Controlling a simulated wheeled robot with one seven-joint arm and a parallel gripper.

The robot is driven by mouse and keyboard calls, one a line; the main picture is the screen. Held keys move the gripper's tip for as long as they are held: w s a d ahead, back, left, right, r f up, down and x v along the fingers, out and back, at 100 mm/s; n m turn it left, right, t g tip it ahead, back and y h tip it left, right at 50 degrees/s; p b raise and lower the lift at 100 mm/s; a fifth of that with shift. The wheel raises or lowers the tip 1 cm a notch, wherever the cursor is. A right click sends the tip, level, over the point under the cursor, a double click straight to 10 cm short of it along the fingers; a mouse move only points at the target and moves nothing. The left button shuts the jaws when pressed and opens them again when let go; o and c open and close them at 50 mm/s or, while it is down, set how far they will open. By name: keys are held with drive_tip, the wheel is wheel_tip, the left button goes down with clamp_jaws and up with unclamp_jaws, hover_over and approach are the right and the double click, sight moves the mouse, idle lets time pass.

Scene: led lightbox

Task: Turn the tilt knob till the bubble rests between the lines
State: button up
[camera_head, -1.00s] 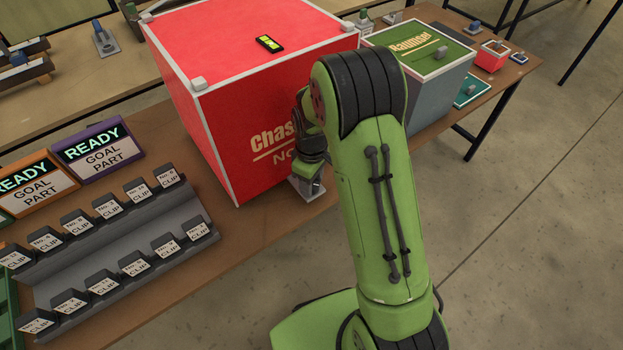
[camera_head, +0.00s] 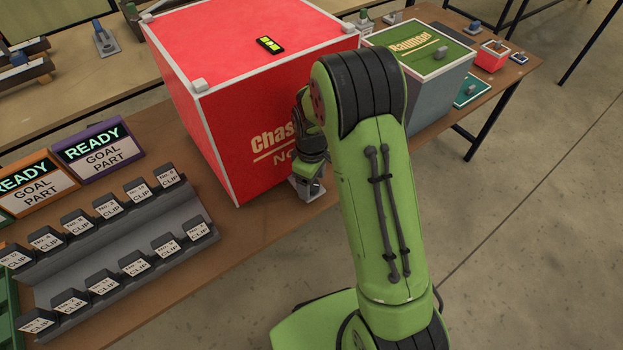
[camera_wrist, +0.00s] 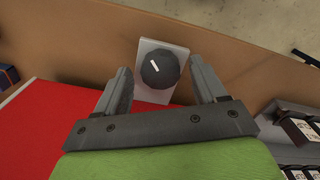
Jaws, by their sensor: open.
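The tilt knob (camera_wrist: 160,69) is a dark round knob with a white pointer line, on a light grey plate (camera_wrist: 152,97) at the table edge. In the wrist view my gripper (camera_wrist: 163,82) is open, with one finger on each side of the knob and visible gaps. In the head view the gripper (camera_head: 308,188) is down by the front of the red box, partly hidden by my arm, and the knob cannot be made out. The bubble level (camera_head: 270,44) is a black bar with a yellow-green window on top of the red box (camera_head: 210,50). Its bubble is too small to place.
A rack (camera_head: 120,262) of labelled clips and a READY sign (camera_head: 100,152) stand on the table to the left. A green-topped box (camera_head: 420,45) and smaller items stand to the right.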

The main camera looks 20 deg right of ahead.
wheel_tip(320, 180, up, 16)
drive_tip(key=p, duration=0.4)
drive_tip(key=shift+f+p, duration=0.15)
drive_tip(key=shift+p, duration=0.25)
drive_tip(key=s+r+m+t+p, duration=0.3)
drive_tip(key=s+r+m, duration=0.1)
drive_tip(key=s+r, duration=0.85)
drive_tip(key=s+r+m+t+p, duration=0.2)
drive_tip(key=s+r+m, duration=0.2)
drive_tip(key=s, duration=0.6)
drive_tip(key=shift+s+r+m+t, duration=0.15)
drive_tip(key=shift+m+t, duration=0.15)
drive_tip(key=shift+a, duration=0.1)
idle(0.7)
